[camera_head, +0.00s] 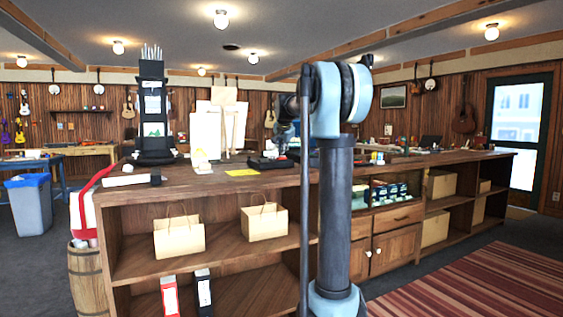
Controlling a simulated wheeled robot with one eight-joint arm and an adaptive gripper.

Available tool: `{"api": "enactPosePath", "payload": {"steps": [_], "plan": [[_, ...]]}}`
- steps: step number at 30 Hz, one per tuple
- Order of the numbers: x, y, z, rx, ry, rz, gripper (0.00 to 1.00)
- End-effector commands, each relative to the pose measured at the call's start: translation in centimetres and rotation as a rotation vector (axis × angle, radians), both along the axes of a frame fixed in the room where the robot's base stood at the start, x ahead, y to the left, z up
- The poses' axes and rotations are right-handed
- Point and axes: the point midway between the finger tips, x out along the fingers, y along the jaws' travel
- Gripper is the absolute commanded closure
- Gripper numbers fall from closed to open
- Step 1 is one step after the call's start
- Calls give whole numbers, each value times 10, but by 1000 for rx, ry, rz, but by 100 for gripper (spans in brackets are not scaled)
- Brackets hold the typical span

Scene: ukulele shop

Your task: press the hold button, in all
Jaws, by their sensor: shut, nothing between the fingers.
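A low black device (268,162), perhaps a desk telephone, lies on the wooden counter (215,182) left of my arm. No hold button can be made out on it at this size. My gripper (282,150) points down just over the right part of this device, partly merged with the dark arm behind it. It looks shut and empty. I cannot tell whether its tips touch the device.
Paper bags (179,238) sit on the shelf below. A striped rug (480,280) covers floor at right.

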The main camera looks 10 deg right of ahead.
Motion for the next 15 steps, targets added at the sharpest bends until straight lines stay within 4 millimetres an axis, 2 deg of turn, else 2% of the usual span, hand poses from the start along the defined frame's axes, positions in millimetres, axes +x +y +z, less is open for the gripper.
{"api": "enactPosePath", "payload": {"steps": [15], "plan": [[-2, 0, -7, 0, 0, 0, 100]]}}
